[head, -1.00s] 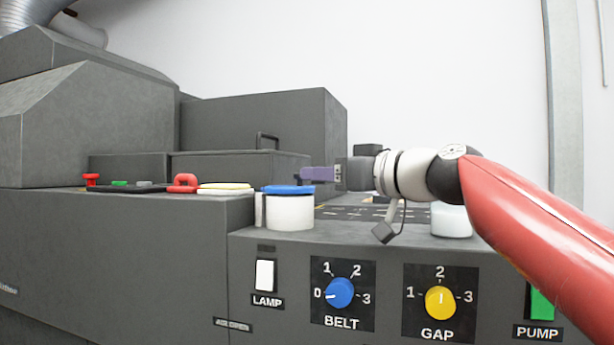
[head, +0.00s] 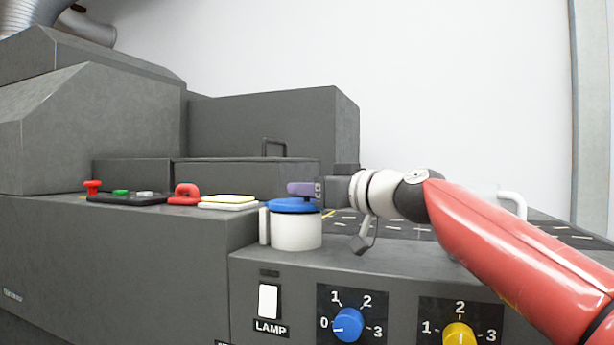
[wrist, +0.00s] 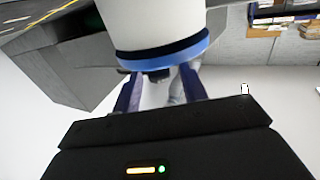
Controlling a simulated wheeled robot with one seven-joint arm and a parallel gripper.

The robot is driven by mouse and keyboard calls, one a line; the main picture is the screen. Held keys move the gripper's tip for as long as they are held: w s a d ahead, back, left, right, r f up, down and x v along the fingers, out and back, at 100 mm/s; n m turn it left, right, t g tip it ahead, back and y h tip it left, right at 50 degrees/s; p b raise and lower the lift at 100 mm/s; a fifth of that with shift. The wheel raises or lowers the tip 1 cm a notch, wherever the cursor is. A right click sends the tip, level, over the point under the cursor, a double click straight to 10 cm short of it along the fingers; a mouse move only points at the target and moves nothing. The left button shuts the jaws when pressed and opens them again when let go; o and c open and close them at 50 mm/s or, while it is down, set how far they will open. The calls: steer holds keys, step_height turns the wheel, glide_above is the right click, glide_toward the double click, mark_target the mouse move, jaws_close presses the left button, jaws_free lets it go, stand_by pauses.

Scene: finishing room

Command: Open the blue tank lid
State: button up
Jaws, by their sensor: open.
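The white tank (head: 296,232) with a blue lid (head: 292,206) stands upright on the machine's front ledge, and the lid is closed. My gripper (head: 300,188) is just above the lid in the head view, its purple fingers pointing left and appearing to overlap the lid's far top edge. In the wrist view, the blue lid (wrist: 170,52) and white tank (wrist: 158,20) appear upside down. The fingers of my gripper (wrist: 160,88) are apart on either side of a small dark part under the lid's rim. I cannot tell whether they touch the lid.
A white lamp switch (head: 268,301), blue belt knob (head: 348,325) and yellow gap knob (head: 459,335) are on the front panel. A white mug handle (head: 515,203) shows behind my arm.

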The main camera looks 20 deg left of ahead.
steer(key=shift+w+a, duration=0.25)
steer(key=shift+a, duration=0.35)
jaws_close()
